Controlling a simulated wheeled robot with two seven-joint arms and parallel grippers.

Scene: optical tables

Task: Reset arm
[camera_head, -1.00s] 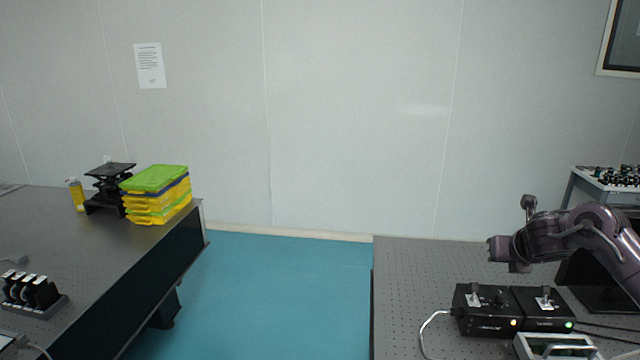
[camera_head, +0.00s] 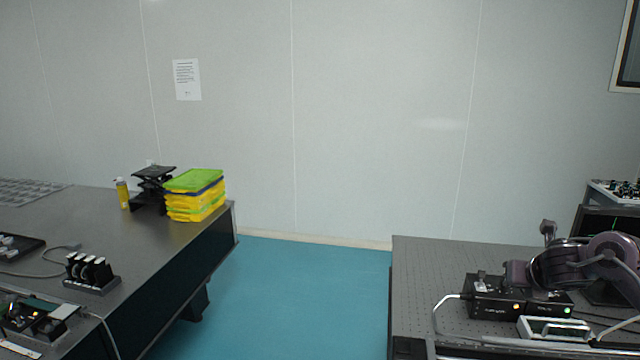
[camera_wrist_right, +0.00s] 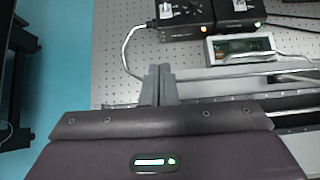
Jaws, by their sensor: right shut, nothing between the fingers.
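My right arm (camera_head: 590,262) comes in from the right in the head view, bent above the right optical table (camera_head: 425,275). In the right wrist view my right gripper (camera_wrist_right: 160,72) has its two grey fingers together, with nothing between them. It is over the near left part of the right table. The fingers are not clearly visible in the head view. My left gripper is not in view.
Two black control boxes (camera_head: 490,298) and a silver-framed display device (camera_head: 553,328) are on the right table. The left table (camera_head: 150,250) holds yellow and green trays (camera_head: 195,197), a black lab jack (camera_head: 153,180) and a yellow bottle (camera_head: 122,193). Blue floor (camera_head: 300,300) lies between the tables.

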